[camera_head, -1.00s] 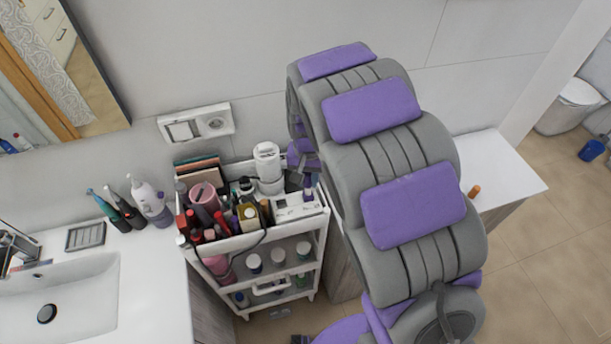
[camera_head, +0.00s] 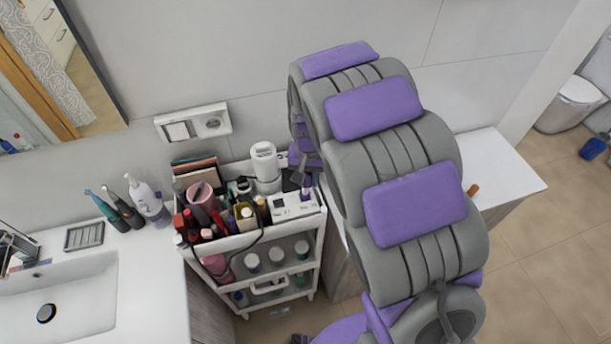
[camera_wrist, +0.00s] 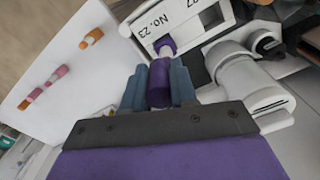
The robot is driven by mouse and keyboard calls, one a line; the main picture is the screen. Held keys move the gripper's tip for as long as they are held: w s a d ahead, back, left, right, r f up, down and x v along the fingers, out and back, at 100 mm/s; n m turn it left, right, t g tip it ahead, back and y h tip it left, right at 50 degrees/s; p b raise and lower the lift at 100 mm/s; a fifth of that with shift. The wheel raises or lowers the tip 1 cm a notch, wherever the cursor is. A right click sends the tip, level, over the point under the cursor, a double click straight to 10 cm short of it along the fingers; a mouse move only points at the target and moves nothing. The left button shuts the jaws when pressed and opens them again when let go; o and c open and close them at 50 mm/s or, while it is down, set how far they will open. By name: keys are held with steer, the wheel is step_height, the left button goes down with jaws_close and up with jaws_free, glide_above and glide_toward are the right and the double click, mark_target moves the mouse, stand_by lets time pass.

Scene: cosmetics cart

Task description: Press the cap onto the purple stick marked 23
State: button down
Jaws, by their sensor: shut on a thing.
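My gripper (camera_wrist: 160,90) is shut on a purple cap (camera_wrist: 159,82), held between its blue-grey fingers in the wrist view. Just beyond the cap's far end is the purple stick (camera_wrist: 165,43), with a pale tip pointing at the cap. The stick stands in a white holder (camera_wrist: 185,35) beside the label "No. 23". The cap and tip are roughly in line. I cannot tell whether the tip has entered the cap. In the head view my gripper (camera_head: 301,178) is small, above the white holder (camera_head: 291,208) on the cart's top; the cap is not clear there.
The cart's top (camera_head: 240,238) is crowded with bottles and tubes left of the holder. A white device (camera_head: 265,165) stands close behind; it also shows right of my gripper in the wrist view (camera_wrist: 240,80). A white counter (camera_head: 510,175) with an orange stick (camera_head: 473,190) lies right.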

steer(key=shift+d, duration=0.3)
steer(key=shift+a, duration=0.8)
steer(key=shift+a, duration=0.15)
steer(key=shift+a+f, duration=0.15)
steer(key=shift+a, duration=0.2)
steer(key=shift+d+f, duration=0.25)
steer(key=shift+d, duration=0.4)
steer(key=shift+a+f, duration=0.2)
steer(key=shift+f, duration=0.05)
steer(key=shift+d, duration=0.2)
steer(key=shift+a+f, duration=0.15)
steer(key=shift+f, duration=0.2)
